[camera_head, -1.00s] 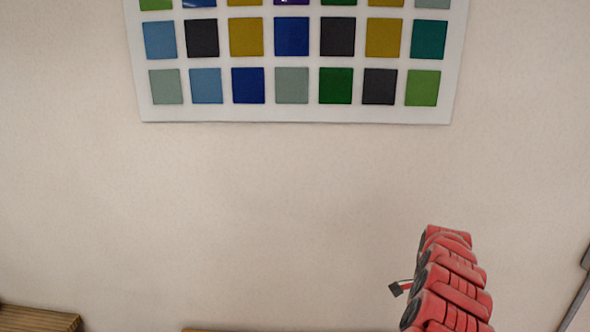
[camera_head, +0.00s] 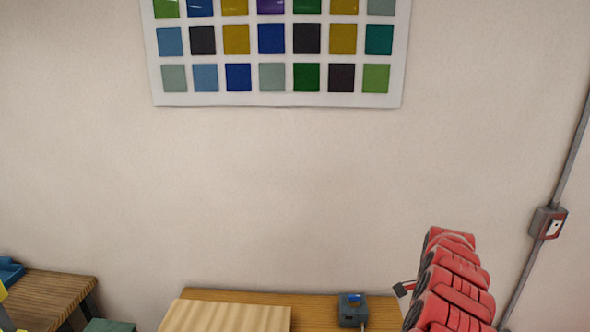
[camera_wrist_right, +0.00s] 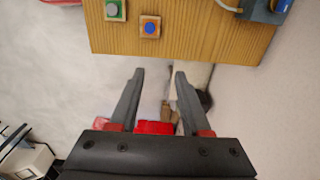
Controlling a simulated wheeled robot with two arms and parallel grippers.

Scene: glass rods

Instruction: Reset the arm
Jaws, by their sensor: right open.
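My right arm (camera_head: 450,285), red and jointed, stands at the lower right in the head view. A small dark part shows at its left side, but I cannot make out the fingers there. In the right wrist view my right gripper (camera_wrist_right: 158,73) is open, with two dark fingers apart and nothing between them. Its fingertips point toward the edge of a wooden table (camera_wrist_right: 190,45) and appear apart from it. My left gripper is in neither view.
The head view shows a wooden table (camera_head: 320,310) with a pale ribbed board (camera_head: 230,316) and a blue-grey device (camera_head: 352,310). Another wooden table (camera_head: 55,290) is at left. A colour-tile panel (camera_head: 280,100) hangs on the wall; a switch box (camera_head: 548,223) is at right.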

